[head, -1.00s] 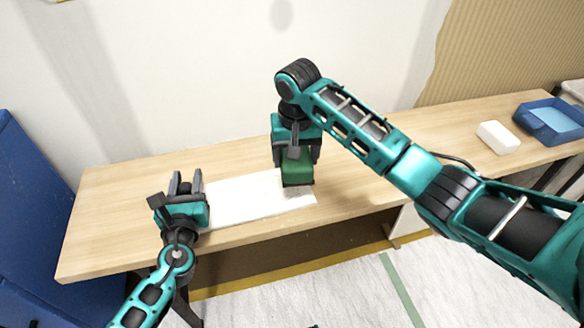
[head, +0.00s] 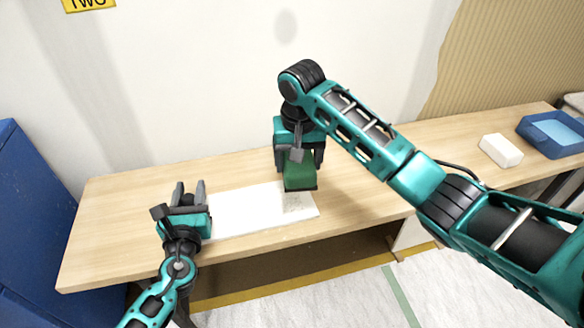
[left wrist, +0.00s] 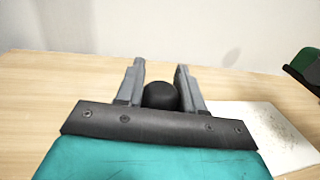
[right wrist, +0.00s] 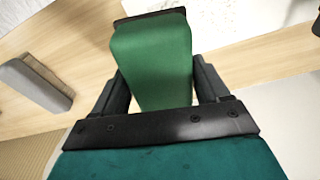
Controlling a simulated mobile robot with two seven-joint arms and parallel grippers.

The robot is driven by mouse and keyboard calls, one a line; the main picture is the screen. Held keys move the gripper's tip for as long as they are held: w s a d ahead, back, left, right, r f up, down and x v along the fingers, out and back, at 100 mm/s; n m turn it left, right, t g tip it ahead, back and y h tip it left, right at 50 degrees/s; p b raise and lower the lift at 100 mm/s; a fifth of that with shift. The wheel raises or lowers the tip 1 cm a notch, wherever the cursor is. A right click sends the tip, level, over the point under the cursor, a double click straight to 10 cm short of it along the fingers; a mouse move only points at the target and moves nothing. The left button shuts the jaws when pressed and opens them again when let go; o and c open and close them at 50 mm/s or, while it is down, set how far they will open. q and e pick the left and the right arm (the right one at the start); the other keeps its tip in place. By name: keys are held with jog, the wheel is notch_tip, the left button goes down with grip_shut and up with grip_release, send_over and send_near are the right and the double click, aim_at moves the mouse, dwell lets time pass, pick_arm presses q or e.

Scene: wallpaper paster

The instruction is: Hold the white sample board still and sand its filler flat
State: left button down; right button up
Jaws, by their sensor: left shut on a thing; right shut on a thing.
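The white sample board (head: 240,210) lies flat on the wooden bench. A rough greyish filler patch (head: 297,203) shows near its right end, and also in the left wrist view (left wrist: 278,120). My left gripper (head: 189,190) is at the board's left end. It is shut on a black round knob (left wrist: 160,96) between its fingers. My right gripper (head: 299,157) is shut on a green sanding block (head: 300,177), which also shows in the right wrist view (right wrist: 152,60). The block is at the board's back edge, behind the patch, and looks raised and tilted.
The wooden bench (head: 120,220) runs along a pale wall. A white block (head: 501,150) and a blue tray (head: 540,145) stand at its right end. A blue panel (head: 30,220) is at the far left. The bench between the board and the white block is clear.

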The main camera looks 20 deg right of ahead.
pick_arm(q)
jog(key=c, duration=1)
grip_release()
jog(key=shift+f, duration=0.2)
jog(key=o, duration=0.4)
jog(key=shift+r, duration=0.1)
jog(key=shift+s, duration=0.1)
jog(key=s, duration=0.4)
jog(key=s+a, duration=0.1)
jog(key=s, duration=0.6)
jog(key=shift+s+a, duration=0.3)
jog(key=shift+s, duration=0.1)
jog(key=shift+s, duration=0.1)
pick_arm(e)
jog(key=shift+s, duration=0.1)
